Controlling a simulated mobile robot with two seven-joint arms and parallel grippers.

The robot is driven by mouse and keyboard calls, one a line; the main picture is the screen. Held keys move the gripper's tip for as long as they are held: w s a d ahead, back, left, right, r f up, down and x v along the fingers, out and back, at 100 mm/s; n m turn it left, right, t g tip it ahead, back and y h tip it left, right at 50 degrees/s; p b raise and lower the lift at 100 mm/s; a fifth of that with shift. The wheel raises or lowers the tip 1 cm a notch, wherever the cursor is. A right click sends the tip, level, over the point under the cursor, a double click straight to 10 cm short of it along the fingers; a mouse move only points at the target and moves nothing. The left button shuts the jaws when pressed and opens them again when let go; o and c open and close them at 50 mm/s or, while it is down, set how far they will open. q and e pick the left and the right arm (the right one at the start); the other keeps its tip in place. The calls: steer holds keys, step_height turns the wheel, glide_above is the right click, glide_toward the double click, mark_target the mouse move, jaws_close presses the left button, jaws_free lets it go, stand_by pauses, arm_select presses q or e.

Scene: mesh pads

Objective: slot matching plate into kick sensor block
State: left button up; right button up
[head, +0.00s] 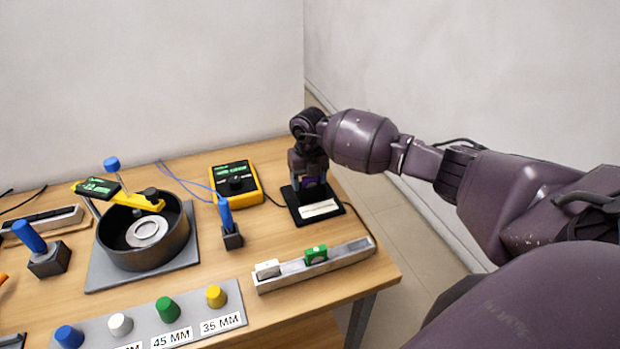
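A black block (331,208) with a white label on its front stands at the right of the table. My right gripper (310,188) points down directly over this block. A small dark purple patch shows at its fingertips, but I cannot tell whether it is a held plate or part of the block. The finger gap is hidden. A long grey slotted rail (345,257) in front holds a white plate (267,269) and a green plate (316,254). I cannot tell from labels which block is the kick sensor block. My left gripper is not in view.
A yellow multimeter (257,191) stands left of the block. A blue-handled tool in a dark holder (232,239), a round black drum (168,252) with a yellow gauge, and a strip of coloured knobs (235,318) fill the left. The table's right edge is close to the block.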

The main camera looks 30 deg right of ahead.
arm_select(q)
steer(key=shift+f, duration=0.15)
arm_select(e)
steer(key=shift+s+d+f, duration=0.3)
steer(key=shift+s+f, duration=0.1)
steer(key=shift+f, duration=0.35)
steer(key=shift+w+r+p, duration=0.1)
steer(key=shift+r+p, duration=0.2)
steer(key=shift+r, duration=0.15)
steer(key=r, duration=0.4)
steer(key=shift+w+d+r, duration=0.15)
steer(key=shift+d, duration=0.25)
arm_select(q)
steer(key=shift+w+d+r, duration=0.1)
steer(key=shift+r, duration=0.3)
arm_select(e)
step_height(320, 180, up, 8)
steer(key=shift+a+r, duration=0.25)
steer(key=shift+a, duration=0.05)
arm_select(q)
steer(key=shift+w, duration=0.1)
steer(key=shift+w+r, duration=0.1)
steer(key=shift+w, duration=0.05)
